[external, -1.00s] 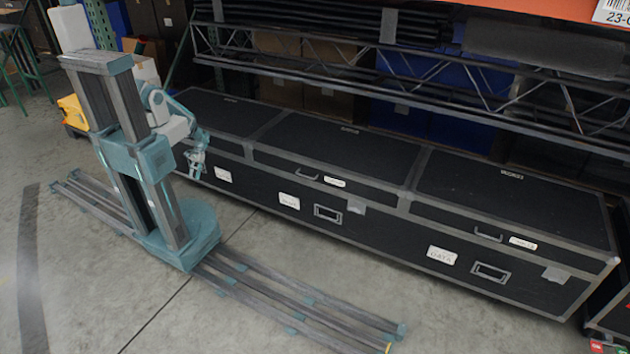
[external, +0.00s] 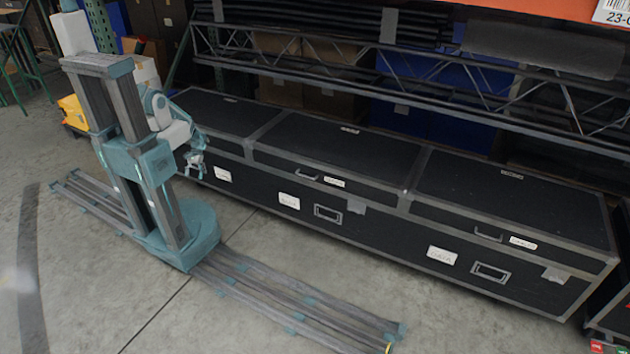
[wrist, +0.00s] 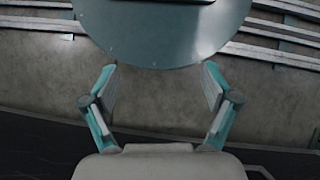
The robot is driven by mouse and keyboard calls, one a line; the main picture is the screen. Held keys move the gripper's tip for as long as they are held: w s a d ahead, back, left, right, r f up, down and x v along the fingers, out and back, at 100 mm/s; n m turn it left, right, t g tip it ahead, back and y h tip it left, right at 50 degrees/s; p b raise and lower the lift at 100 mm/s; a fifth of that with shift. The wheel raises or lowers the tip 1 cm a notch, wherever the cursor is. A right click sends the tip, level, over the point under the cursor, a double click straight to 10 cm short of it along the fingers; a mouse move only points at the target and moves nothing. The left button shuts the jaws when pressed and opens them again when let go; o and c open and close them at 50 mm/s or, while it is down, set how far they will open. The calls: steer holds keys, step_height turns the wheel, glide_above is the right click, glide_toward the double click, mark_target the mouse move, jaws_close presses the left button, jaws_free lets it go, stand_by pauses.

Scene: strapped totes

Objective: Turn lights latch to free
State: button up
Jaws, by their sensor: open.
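Three black cases with grey metal edges stand in a row; the left one (external: 225,110), the middle one (external: 340,150) and the right one (external: 500,200). White labels are on their fronts, too small to read surely, so I cannot tell which is the lights one. A grey latch plate (external: 357,206) shows on the middle front and another (external: 554,274) on the right front. My gripper (external: 194,166) is at the left case's front, and my arm hides part of it. In the wrist view my gripper (wrist: 155,90) is open with nothing between its fingers.
My rail runs along the floor in front of the cases, with bare concrete (external: 245,225) between. A metal truss (external: 400,80) and shelving with blue bins (external: 430,120) stand behind the cases. A yellow object (external: 73,111) is at the far left.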

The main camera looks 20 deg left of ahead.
steer(key=w+a+f+n+t+h+b, duration=0.25)
steer(key=w+a+f+t+b, duration=0.2)
steer(key=a+b, duration=0.3)
steer(key=w+a+f+n+t+h+b, duration=0.1)
steer(key=w+a+f+n+t+b, duration=0.25)
steer(key=a+f+b, duration=0.45)
steer(key=w+a+f+n+t+h+b, duration=0.2)
steer(key=w+a+f+n+t+b, duration=0.1)
steer(key=a+b, duration=0.5)
steer(key=s+a+r+m+t+y+b, duration=0.15)
steer(key=a+r+t+b, duration=0.3)
steer(key=a, duration=0.55)
steer(key=s+a+r+m+t+y+b, duration=0.15)
steer(key=a+r+t+y+b, duration=0.35)
steer(key=a, duration=0.6)
step_height(320, 180, up, 6)
steer(key=w+a+f+m+t+h+p, duration=0.15)
steer(key=m+t, duration=0.25)
steer(key=m, duration=0.4)
steer(key=w, duration=0.3)
steer(key=w+b, duration=0.1)
steer(key=w, duration=0.3)
steer(key=w+r, duration=0.1)
steer(key=w, duration=0.3)
steer(key=shift+d, duration=0.25)
steer(key=shift+c, duration=0.3)
steer(key=c, duration=1.1)
